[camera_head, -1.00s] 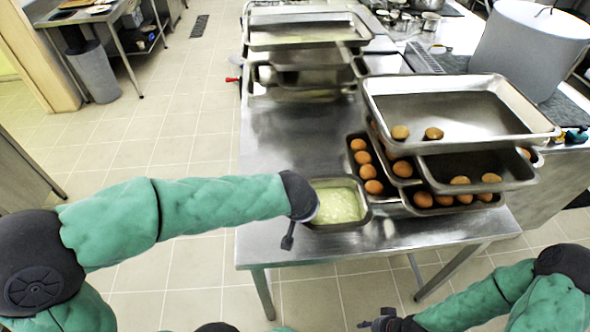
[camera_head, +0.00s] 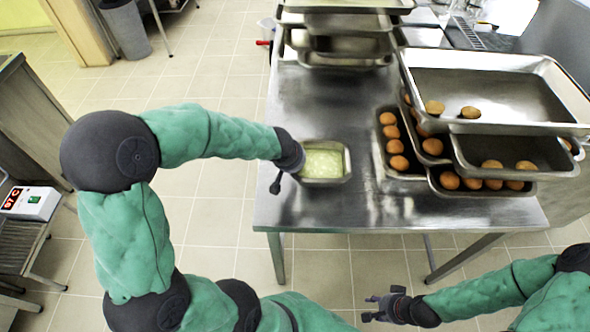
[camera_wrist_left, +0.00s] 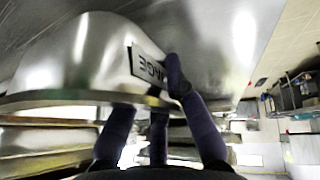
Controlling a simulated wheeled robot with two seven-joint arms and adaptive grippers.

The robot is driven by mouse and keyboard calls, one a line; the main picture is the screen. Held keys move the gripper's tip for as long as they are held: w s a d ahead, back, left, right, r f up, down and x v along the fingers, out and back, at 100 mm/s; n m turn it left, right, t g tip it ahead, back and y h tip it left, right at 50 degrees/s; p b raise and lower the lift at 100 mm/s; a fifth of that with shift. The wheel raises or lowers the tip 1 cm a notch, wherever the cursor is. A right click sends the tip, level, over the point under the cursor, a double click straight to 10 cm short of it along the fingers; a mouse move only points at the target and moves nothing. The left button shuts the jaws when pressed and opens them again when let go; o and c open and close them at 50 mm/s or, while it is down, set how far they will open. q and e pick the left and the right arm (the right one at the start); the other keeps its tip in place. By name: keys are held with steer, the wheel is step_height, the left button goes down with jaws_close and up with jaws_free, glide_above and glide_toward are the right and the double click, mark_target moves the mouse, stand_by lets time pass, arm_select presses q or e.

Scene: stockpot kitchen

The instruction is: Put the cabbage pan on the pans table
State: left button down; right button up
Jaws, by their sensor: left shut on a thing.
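The cabbage pan (camera_head: 342,179) is a small steel pan with pale green contents, over the near left part of the steel pans table (camera_head: 330,215). My left gripper (camera_wrist_left: 150,95) is shut on the cabbage pan at its left side; in the left wrist view, its dark fingers are at the pan wall (camera_wrist_left: 85,60), by a label ending in "AGE". The pan looks level; I cannot tell if its base touches the table. My right gripper (camera_head: 371,308) is empty, fingers apart, in front of the table's near edge.
Stacked steel pans (camera_head: 480,180) with brown eggs stand right of the cabbage pan, with a gap between. More stacked pans (camera_head: 345,45) stand at the far end. Bare tabletop lies between them. A bin (camera_head: 125,30) and a box with red digits (camera_head: 30,203) are at left.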

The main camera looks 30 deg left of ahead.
arm_select(q)
steer(key=shift+w+a+f, duration=0.1)
steer(key=shift+w+a, duration=0.05)
steer(key=shift+a, duration=0.05)
steer(key=f, duration=0.1)
steer(key=f+b, duration=0.1)
steer(key=f, duration=0.1)
steer(key=shift+a+f+b, duration=0.1)
steer(key=shift+a+b, duration=0.2)
steer(key=shift+w+f, duration=0.1)
steer(key=shift+f, duration=0.2)
steer(key=shift+f, duration=0.1)
steer(key=c, duration=1.7)
jaws_free()
steer(key=shift+f+b, duration=0.15)
steer(key=shift+b, duration=0.15)
steer(key=shift+c, duration=0.2)
steer(key=o, duration=0.5)
steer(key=shift+d, duration=0.1)
steer(key=shift+c, duration=0.2)
